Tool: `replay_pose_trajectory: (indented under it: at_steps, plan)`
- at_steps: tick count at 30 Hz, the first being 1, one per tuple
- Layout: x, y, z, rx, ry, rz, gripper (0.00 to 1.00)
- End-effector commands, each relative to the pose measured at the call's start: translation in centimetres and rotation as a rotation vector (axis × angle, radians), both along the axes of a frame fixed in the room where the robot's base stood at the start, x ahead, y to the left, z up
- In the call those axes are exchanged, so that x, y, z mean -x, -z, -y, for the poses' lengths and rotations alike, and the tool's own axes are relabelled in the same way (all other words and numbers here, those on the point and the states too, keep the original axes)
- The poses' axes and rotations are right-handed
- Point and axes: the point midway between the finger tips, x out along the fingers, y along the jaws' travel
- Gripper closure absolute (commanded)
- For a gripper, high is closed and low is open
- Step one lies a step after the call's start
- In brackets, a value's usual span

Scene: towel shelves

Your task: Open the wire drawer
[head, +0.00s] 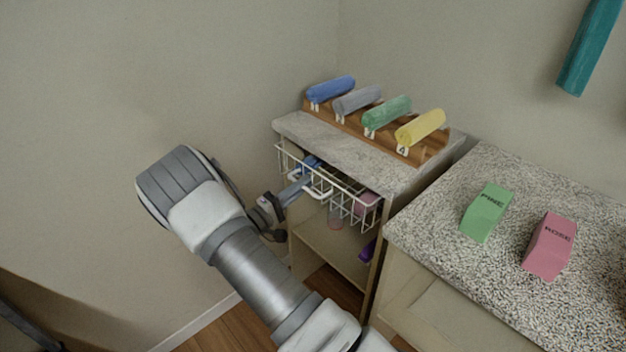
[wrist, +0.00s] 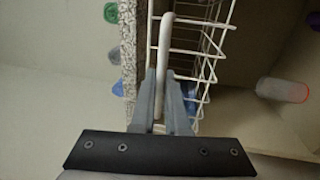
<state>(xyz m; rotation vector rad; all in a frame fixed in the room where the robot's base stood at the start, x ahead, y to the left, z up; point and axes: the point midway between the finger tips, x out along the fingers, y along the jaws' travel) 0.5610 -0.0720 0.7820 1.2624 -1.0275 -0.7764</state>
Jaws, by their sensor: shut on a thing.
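The white wire drawer (head: 352,197) sits under the stone top of the small cabinet (head: 352,150). Its front shows just below the front edge of that top; how far it is out is hard to judge. My gripper (head: 300,186) reaches the drawer front from the left and is shut on the drawer's white handle (head: 321,194). In the wrist view my gripper's grey fingers (wrist: 166,88) lie on either side of the handle bar (wrist: 167,40), beside the wire grid of the drawer (wrist: 212,45). Their contact with the bar is partly hidden.
Rolled towels in blue (head: 331,88), grey (head: 358,99), green (head: 387,112) and yellow (head: 420,127) lie on a wooden rack. A speckled counter (head: 500,270) at right holds green (head: 486,212) and pink (head: 550,245) blocks. Open floor lies before the cabinet.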

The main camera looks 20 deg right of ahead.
Motion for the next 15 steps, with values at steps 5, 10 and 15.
replay_pose_trajectory:
  at_steps: [5, 10, 15]
  plan:
    - [1.8, 0.1, -4.6, 0.000, -0.006, -0.001, 1.00]
    - [3.5, 0.1, -8.6, 0.000, -0.005, -0.001, 1.00]
    - [4.8, 0.1, -11.9, -0.001, -0.005, -0.001, 1.00]
